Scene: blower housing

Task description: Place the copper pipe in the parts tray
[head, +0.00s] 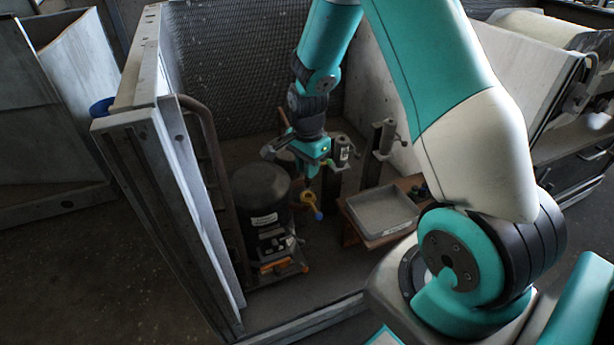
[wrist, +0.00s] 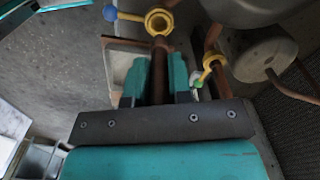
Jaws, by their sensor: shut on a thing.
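My gripper (head: 309,168) is shut on a copper pipe (wrist: 158,72), which runs between the teal fingers in the wrist view. A yellow fitting (wrist: 158,21) with a blue-tipped lever sits at the pipe's far end. In the head view this yellow fitting (head: 308,203) shows below the gripper, with the blue tip beside it; the pipe itself is mostly hidden there. The parts tray (head: 381,211), grey, shallow and apparently empty, sits on a wooden stand to the right of the gripper. A pale panel with a brown edge, possibly the tray, shows left of the fingers in the wrist view.
A black cylindrical tank (head: 262,193) stands close left of the gripper. Upright posts with grey cylinders (head: 341,150) stand behind and to the right. Another yellow fitting (wrist: 212,66) on a copper tube is right of the fingers. Metal walls and a mesh panel enclose the area.

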